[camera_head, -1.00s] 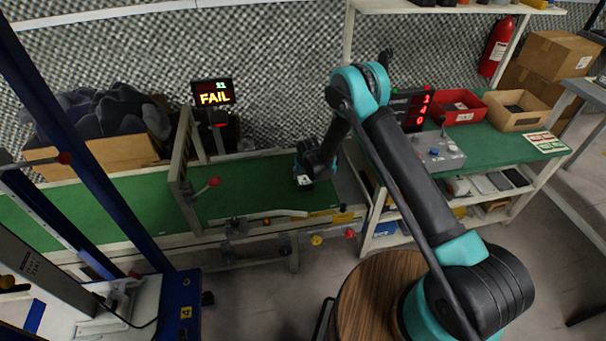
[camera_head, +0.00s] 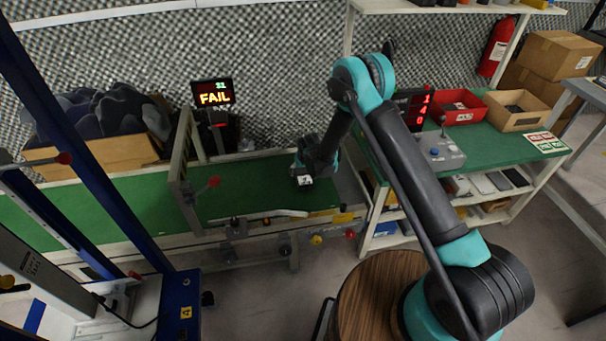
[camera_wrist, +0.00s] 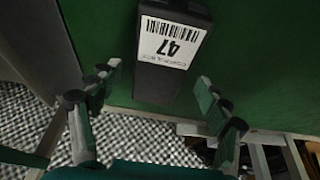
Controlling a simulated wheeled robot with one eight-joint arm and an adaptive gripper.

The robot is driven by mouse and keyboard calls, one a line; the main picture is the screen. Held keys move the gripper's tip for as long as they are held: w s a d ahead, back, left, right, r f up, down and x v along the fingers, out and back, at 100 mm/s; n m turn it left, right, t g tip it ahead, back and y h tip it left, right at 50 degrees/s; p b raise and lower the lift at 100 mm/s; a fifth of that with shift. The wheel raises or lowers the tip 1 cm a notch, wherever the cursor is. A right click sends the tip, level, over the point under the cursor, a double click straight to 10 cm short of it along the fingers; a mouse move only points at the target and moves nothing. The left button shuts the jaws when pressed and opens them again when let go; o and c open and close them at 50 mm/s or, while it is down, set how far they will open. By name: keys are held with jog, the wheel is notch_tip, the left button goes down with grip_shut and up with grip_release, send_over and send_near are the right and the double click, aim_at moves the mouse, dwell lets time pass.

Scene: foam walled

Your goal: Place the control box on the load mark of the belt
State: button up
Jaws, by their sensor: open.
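The control box (camera_wrist: 172,50) is a dark block with a white barcode label reading 47. In the wrist view it lies on the green belt (camera_wrist: 255,50). In the head view its white label (camera_head: 305,181) shows just below my gripper (camera_head: 304,172), over the belt's right section. My gripper's fingers are spread apart in the wrist view (camera_wrist: 160,78), one on each side of the box's near end, with visible gaps. I cannot make out the load mark; the box and gripper may cover it.
A frame (camera_head: 183,165) spans the belt left of my gripper, with a FAIL screen (camera_head: 213,92) behind. A green bench (camera_head: 490,145) on the right holds a red bin (camera_head: 460,108), a cardboard tray (camera_head: 517,110) and a grey control panel (camera_head: 437,150). Bare belt shows left of the gripper.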

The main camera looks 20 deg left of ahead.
jog(key=v, duration=0.9)
jog(key=shift+r, duration=0.3)
jog(key=shift+s+d, duration=0.1)
jog(key=s+d+r+m, duration=0.1)
jog(key=d+r, duration=0.5)
jog(key=d, duration=0.3)
jog(key=d+r+m+h, duration=0.1)
jog(key=d+r, duration=0.5)
jog(key=d, duration=0.3)
jog(key=s+d+r+m, duration=0.1)
jog(key=d+r, duration=0.6)
jog(key=d, duration=0.2)
jog(key=s+d+r+m, duration=0.2)
jog(key=s+d+r, duration=0.2)
jog(key=s+d, duration=0.6)
jog(key=s+d+f+m+h, duration=0.1)
jog(key=s+d, duration=1.1)
jog(key=shift+s+f, duration=0.15)
jog(key=shift+s, duration=0.1)
